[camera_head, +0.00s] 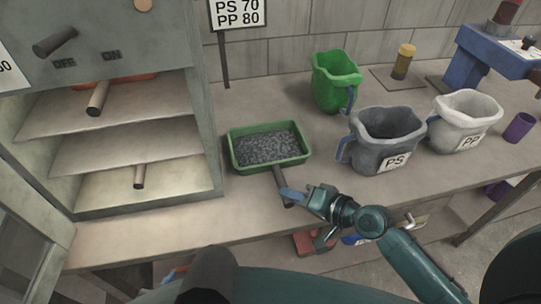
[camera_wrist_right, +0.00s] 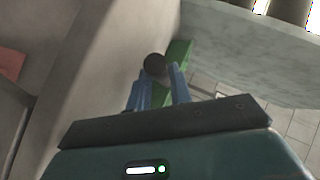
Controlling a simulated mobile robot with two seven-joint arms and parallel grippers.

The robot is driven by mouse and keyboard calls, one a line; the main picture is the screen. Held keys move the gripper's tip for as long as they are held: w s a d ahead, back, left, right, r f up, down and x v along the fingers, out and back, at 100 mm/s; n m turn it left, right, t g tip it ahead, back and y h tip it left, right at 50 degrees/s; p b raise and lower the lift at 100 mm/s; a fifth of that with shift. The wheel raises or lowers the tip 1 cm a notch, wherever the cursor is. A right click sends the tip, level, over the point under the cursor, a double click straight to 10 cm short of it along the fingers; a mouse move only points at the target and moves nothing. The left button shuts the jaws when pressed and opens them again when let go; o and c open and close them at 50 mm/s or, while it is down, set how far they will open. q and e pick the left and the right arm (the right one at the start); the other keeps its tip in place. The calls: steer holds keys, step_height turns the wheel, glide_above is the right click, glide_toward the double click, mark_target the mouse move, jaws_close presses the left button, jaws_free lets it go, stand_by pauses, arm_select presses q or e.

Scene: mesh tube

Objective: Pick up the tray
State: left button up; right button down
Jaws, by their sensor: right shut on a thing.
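A green tray (camera_head: 262,169) filled with grey granules sits on the workbench, left of the pitchers. Its dark handle (camera_head: 279,178) points toward the front edge of the bench. My right gripper (camera_head: 288,195) has its blue fingers shut on the handle near its outer end. In the right wrist view, the round handle end (camera_wrist_right: 155,65) shows between the blue fingers (camera_wrist_right: 158,93), with part of the green tray (camera_wrist_right: 179,52) behind it. The tray looks level on the bench; I cannot tell any gap beneath it. My left gripper is not in view.
An open grey cabinet (camera_head: 205,120) with shelves and handled trays stands at left. A green pitcher (camera_head: 333,85), a grey PS pitcher (camera_head: 385,135) and a white PP pitcher (camera_head: 462,120) stand at right. A sign post (camera_head: 225,65) stands behind the tray.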

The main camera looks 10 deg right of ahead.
steer(key=shift+r, duration=0.15)
step_height(320, 180, up, 10)
steer(key=p, duration=0.1)
steer(key=shift+p, duration=0.4)
stand_by(0.6)
